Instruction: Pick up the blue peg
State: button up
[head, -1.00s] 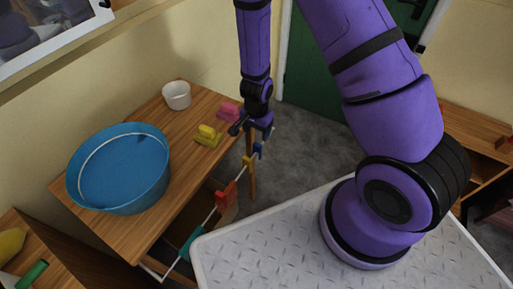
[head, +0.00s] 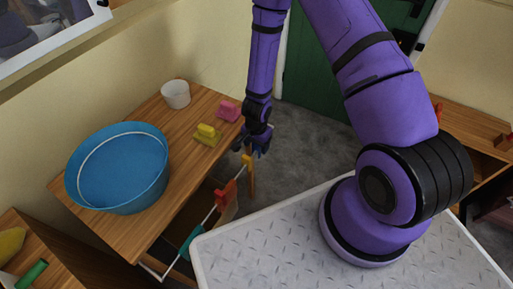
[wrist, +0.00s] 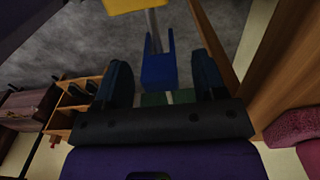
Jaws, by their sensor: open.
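The blue peg (wrist: 158,68) hangs on a thin rail (wrist: 153,30), and in the wrist view it lies between the two dark fingers of my gripper (wrist: 162,78). The fingers are open, with a visible gap on each side of the peg. In the head view my gripper (head: 256,145) is at the far end of the rail and hides the blue peg. A yellow peg (head: 246,160), a red peg (head: 226,194) and a teal peg (head: 190,240) sit along the rail towards the near end. The yellow peg also shows in the wrist view (wrist: 135,5).
The wooden table (head: 150,225) left of the rail bears a blue basin (head: 120,195), a white cup (head: 176,95), a yellow block (head: 206,135) and a pink block (head: 229,110). Open grey floor (head: 305,150) lies right of the rail. A green object (head: 32,273) lies at the lower left.

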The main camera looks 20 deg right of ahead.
jog(key=shift+f, duration=1.1)
jog(key=c, duration=1)
jog(key=shift+r, duration=0.2)
